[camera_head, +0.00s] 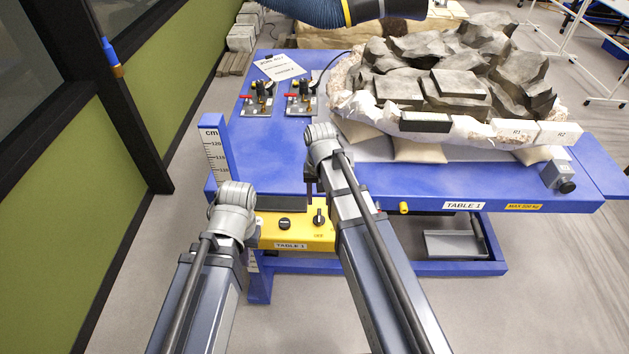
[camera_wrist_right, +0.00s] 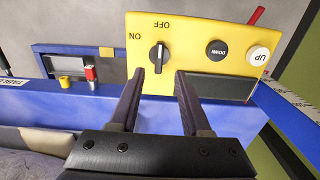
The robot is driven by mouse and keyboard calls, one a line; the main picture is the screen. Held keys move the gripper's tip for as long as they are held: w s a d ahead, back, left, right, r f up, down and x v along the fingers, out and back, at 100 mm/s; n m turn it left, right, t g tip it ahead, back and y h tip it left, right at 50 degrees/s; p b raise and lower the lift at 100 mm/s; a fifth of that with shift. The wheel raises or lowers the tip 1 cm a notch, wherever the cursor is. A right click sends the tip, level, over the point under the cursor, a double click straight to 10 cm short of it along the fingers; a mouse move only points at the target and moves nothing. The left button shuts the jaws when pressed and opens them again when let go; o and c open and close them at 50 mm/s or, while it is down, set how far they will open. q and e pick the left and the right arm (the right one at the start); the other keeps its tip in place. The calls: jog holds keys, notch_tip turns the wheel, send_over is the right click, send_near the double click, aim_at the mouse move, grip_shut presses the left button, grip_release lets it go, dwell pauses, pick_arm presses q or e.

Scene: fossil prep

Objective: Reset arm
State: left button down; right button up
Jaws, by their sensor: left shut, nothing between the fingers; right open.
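My left arm's wrist (camera_head: 235,200) is at the lower left in the head view, in front of the table's left end; its shut, empty fingers are hidden behind it. My right gripper (camera_head: 312,188) is at the table's front edge, mostly hidden by its own wrist. In the right wrist view, my right gripper (camera_wrist_right: 158,78) is open with nothing between its fingers. Its fingertips point at the yellow control box (camera_wrist_right: 197,30), near the black ON/OFF knob (camera_wrist_right: 158,57). The knob appears just beyond the tips; I cannot tell the gap. The knob also shows in the head view (camera_head: 319,216).
The blue table (camera_head: 270,145) carries a large fossil block (camera_head: 430,85), two small devices with red levers (camera_head: 258,97), and a paper sheet (camera_head: 279,66). A height scale post (camera_head: 214,150) stands at the left corner. DOWN (camera_wrist_right: 216,48) and UP (camera_wrist_right: 259,54) buttons sit beside the knob.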

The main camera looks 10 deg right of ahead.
jog(key=s+a+f+n+b, duration=0.2)
jog(key=s+a+n, duration=0.1)
jog(key=s+a, duration=0.2)
jog(key=s+a+f+n+h+b, duration=0.1)
jog(key=s+a+f+n+b, duration=0.1)
jog(key=s, duration=0.7)
jog(key=a+f+n, duration=0.1)
jog(key=a+n, duration=0.1)
jog(key=a, duration=0.1)
jog(key=shift+a+b, duration=0.2)
jog(key=shift+b, duration=0.2)
jog(key=shift+s, duration=0.1)
